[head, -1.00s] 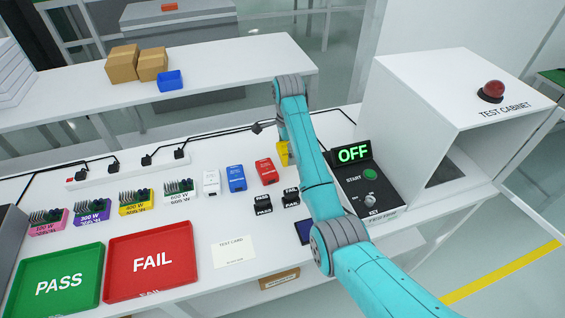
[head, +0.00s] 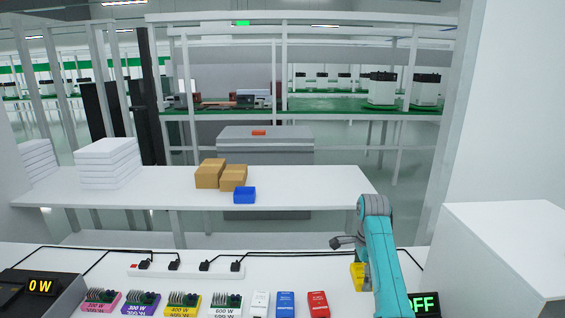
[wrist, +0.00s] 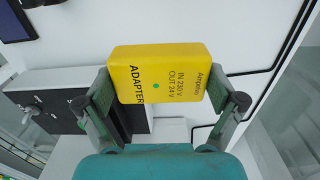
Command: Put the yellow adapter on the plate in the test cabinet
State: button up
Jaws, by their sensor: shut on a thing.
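The yellow adapter (wrist: 160,75) fills the middle of the wrist view, its printed face toward the camera. My gripper (wrist: 160,92) is shut on it, one finger on each side. In the head view the yellow adapter (head: 357,277) shows partly behind my arm, right of the red adapter (head: 318,304). My fingers are hidden there. I cannot tell whether it touches the bench. The test cabinet (head: 505,235) is a white box at the right edge of the head view, cut off by the frame. Its opening and the plate inside are not in view.
White and blue adapters (head: 286,304) and several boards stand in a row to the left. A power strip (head: 185,271) with cables lies behind them. The control box with a green OFF display (head: 424,303) stands between my arm and the cabinet, partly hidden.

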aim_at(349, 316)
jog(key=shift+d, duration=0.4)
jog(key=shift+f, duration=0.15)
jog(key=shift+s+a+f+n, duration=0.15)
jog(key=shift+a+n, duration=0.1)
jog(key=shift+n, duration=0.25)
jog(key=shift+s+f+n, duration=0.15)
jog(key=shift+f+n, duration=0.1)
jog(key=shift+n, duration=0.15)
jog(key=n, duration=0.1)
jog(key=s+a+f+n, duration=0.1)
jog(key=n, duration=0.1)
jog(key=shift+f, duration=0.3)
jog(key=s+f+n, duration=0.1)
jog(key=n, duration=0.1)
jog(key=s+a+f+n, duration=0.1)
jog(key=n, duration=0.2)
jog(key=s+a+f+n, duration=0.1)
jog(key=f+n, duration=0.1)
jog(key=n, duration=0.1)
jog(key=shift+s+a+f, duration=0.1)
jog(key=shift+a, duration=0.15)
jog(key=s+f+n, duration=0.1)
jog(key=n, duration=0.1)
jog(key=s+a+f+n, duration=0.1)
jog(key=n, duration=0.2)
jog(key=shift+s+a+f, duration=0.1)
jog(key=shift+w, duration=0.2)
